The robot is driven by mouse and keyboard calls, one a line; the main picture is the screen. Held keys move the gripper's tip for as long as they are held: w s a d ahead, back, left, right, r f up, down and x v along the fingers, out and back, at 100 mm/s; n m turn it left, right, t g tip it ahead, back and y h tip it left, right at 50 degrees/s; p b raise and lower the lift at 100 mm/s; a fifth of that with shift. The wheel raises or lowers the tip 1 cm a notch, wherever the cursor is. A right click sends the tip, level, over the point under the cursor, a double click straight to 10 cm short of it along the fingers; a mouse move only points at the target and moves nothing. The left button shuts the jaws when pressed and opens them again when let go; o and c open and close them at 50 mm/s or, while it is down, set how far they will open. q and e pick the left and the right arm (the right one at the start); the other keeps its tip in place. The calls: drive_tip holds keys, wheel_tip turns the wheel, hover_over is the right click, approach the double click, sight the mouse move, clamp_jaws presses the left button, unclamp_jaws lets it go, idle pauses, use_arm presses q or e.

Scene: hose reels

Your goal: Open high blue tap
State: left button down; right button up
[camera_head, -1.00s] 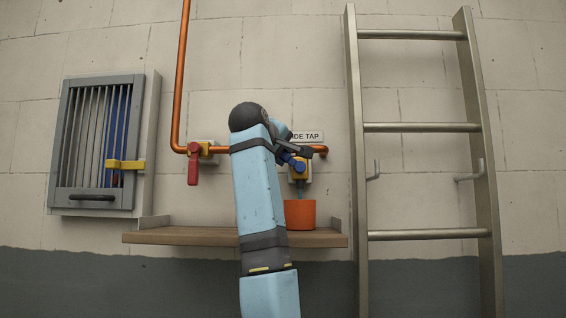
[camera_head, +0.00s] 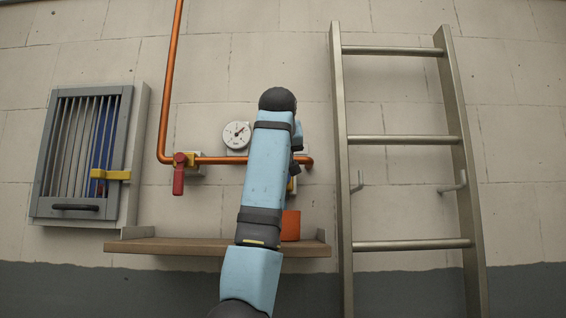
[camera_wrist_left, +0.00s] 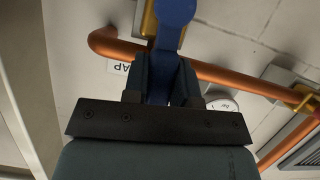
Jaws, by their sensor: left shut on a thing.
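The blue tap handle (camera_wrist_left: 176,22) shows in the left wrist view, running from the yellow tap body (camera_wrist_left: 149,22) on the copper pipe down between my fingers. My left gripper (camera_wrist_left: 164,68) is shut on this handle, with a finger on each side. My left fingers are mostly hidden there. My right gripper is in neither view.
A red-handled tap (camera_head: 178,176) hangs on the copper pipe (camera_head: 219,160) to the left, with a gauge (camera_head: 237,135) beside it. An orange pot (camera_head: 291,226) stands on the wooden shelf (camera_head: 190,247). A metal ladder (camera_head: 341,170) is at right, a barred cabinet (camera_head: 118,160) at left.

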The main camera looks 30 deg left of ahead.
use_arm(q)
drive_tip(key=shift+w+d+m+y, duration=0.2)
drive_tip(key=shift+d+m+y, duration=0.1)
drive_tip(key=shift+m, duration=0.2)
drive_tip(key=c, duration=0.9)
unclamp_jaws()
drive_tip(key=shift+w, duration=0.1)
drive_tip(key=b+v, duration=0.4)
drive_tip(key=v, duration=0.9)
drive_tip(key=shift+s+d+r, duration=0.2)
drive_tip(key=shift+s+r, duration=0.05)
drive_tip(key=shift+r, duration=0.1)
